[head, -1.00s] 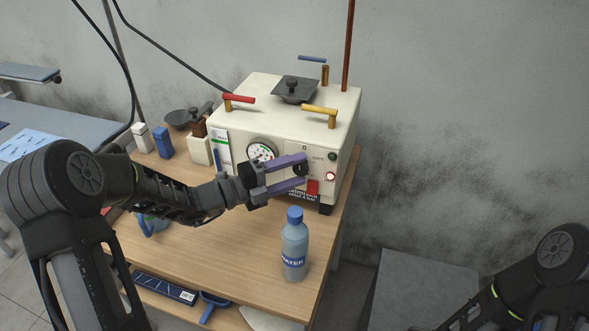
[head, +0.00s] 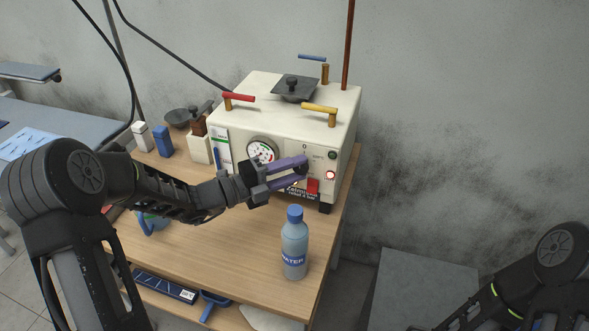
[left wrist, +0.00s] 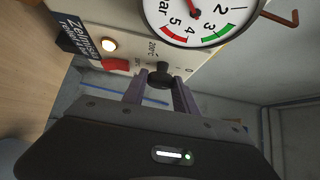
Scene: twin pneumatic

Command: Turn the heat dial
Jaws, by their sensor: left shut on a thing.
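The heat dial (left wrist: 160,78) is a small black knob on the front panel of a cream machine (head: 285,115), with "200°C" and "0" printed by it in the left wrist view. My left gripper (head: 304,167) has purple fingers and is shut on the dial, one finger on each side of it. In the left wrist view the fingertips (left wrist: 160,82) meet the knob. The fingers mostly hide the dial in the head view. My right arm shows at the lower right, but its gripper is out of frame.
Beside the dial are a pressure gauge (head: 261,152), a red switch (head: 313,186) and a lit lamp (head: 330,175). Red (head: 238,97) and yellow (head: 319,108) handles are on top. A water bottle (head: 295,245) stands in front, on the wooden table (head: 215,250).

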